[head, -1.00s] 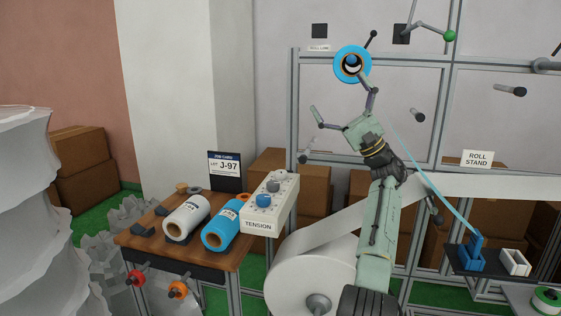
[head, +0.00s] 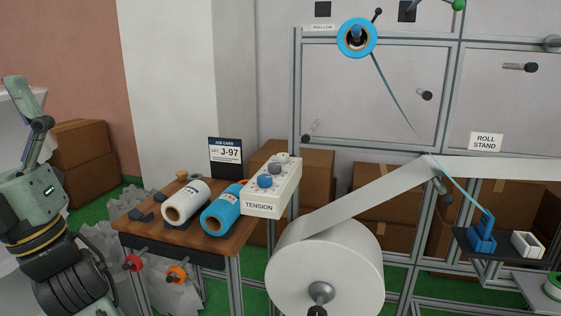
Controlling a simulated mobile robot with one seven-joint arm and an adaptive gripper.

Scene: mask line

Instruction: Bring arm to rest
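My gripper (head: 22,100) is at the far left edge in the head view, with its wrist below it and its fingers pointing up. It is side-on and partly cut off by the edge, so I cannot tell whether the fingers are apart. Nothing shows held in the visible part. The blue roll (head: 357,38) sits on a peg at the top of the grey frame, away from my gripper. A thin teal strip runs from it down to a blue holder (head: 481,236) at the right.
A large white roll (head: 330,265) stands in front of the frame. Cardboard boxes (head: 83,160) are behind my arm at left.

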